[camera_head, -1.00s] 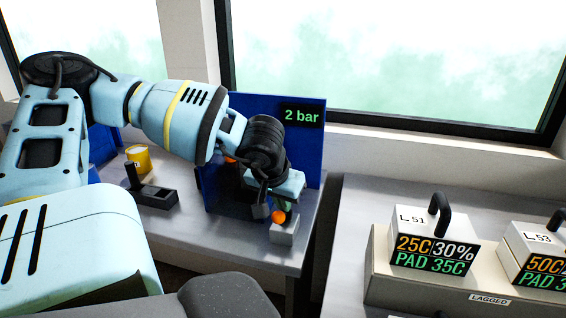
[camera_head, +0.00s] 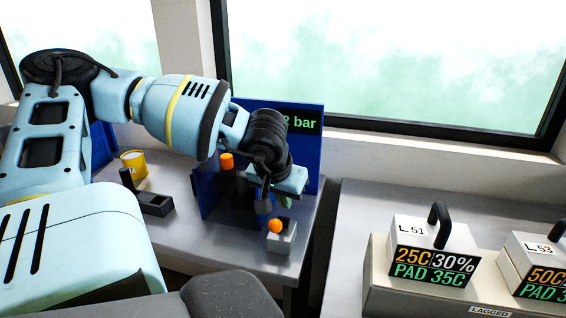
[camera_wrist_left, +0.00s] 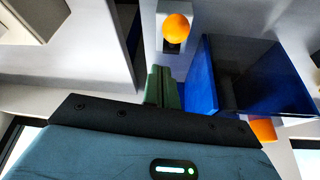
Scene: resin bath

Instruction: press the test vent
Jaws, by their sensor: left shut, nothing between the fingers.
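An orange round button (camera_head: 275,226) sits on a small grey block (camera_head: 281,238) at the front right of the bench; no label on it is readable. The left wrist view also shows the button (camera_wrist_left: 176,27), ahead of the fingertips. My left gripper (camera_head: 263,206) is shut and empty, just behind and above the button, apart from it. Its green fingers (camera_wrist_left: 162,86) are together. A blue panel (camera_head: 312,165) behind carries a display (camera_head: 300,121) reading "bar", its digit partly covered by my wrist. My right gripper is not in view.
An orange knob (camera_head: 227,160) stands by the panel, left of my wrist. A yellow cup (camera_head: 134,164) and a dark fixture (camera_head: 154,202) stand further left. Labelled blocks, L51 (camera_head: 433,240) and L53 (camera_head: 537,262), stand on the right bench past a gap.

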